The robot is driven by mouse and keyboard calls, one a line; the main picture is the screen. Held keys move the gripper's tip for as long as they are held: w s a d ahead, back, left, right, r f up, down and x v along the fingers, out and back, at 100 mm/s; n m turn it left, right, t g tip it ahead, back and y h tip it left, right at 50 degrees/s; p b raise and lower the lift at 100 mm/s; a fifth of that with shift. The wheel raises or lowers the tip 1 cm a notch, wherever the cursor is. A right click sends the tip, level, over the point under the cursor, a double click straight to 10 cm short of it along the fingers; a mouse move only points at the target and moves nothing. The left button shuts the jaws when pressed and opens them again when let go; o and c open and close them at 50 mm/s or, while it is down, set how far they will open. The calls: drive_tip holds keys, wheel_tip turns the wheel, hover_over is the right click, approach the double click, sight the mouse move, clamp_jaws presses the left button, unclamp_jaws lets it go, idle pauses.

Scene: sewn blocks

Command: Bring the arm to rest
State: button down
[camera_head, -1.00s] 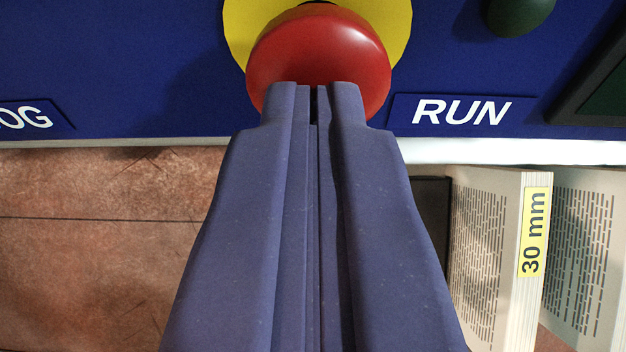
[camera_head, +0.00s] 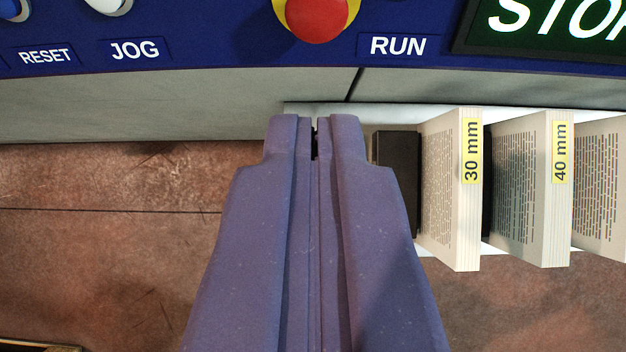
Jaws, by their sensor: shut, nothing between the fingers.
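My gripper (camera_head: 315,122) is shut and empty. It points up the picture, and its fingertips are below the blue control panel (camera_head: 250,52), apart from the red button. The red mushroom button (camera_head: 317,18) on its yellow ring (camera_head: 281,12) is at the top middle, partly cut off by the frame edge. The fingertips show against the grey face below the panel.
Signs read RESET (camera_head: 47,56), JOG (camera_head: 135,50) and RUN (camera_head: 398,46). A dark display (camera_head: 540,45) shows part of a word, "STO". Book blocks marked 30 mm (camera_head: 450,190) and 40 mm (camera_head: 530,190) stand to the right.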

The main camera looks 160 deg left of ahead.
idle(0.3)
drive_tip(key=a+r+n+t+b, duration=0.15)
drive_tip(key=a+r, duration=0.25)
drive_tip(key=r, duration=0.8)
drive_tip(key=a+r+t, duration=0.3)
drive_tip(key=a+r, duration=0.1)
drive_tip(key=r, duration=0.7)
drive_tip(key=s+a+r+t, duration=0.1)
drive_tip(key=s+a+r, duration=0.1)
drive_tip(key=r, duration=0.4)
drive_tip(key=s+a+r+n+t+y+b, duration=0.1)
drive_tip(key=s+a+r, duration=0.2)
drive_tip(key=s+r, duration=0.2)
drive_tip(key=s+a+r+t+y, duration=0.1)
drive_tip(key=s+a+r, duration=0.1)
drive_tip(key=r, duration=0.6)
drive_tip(key=shift+s+a+r+n+t, duration=0.15)
drive_tip(key=shift+s+r+n+t, duration=0.25)
drive_tip(key=shift+s, duration=0.4)
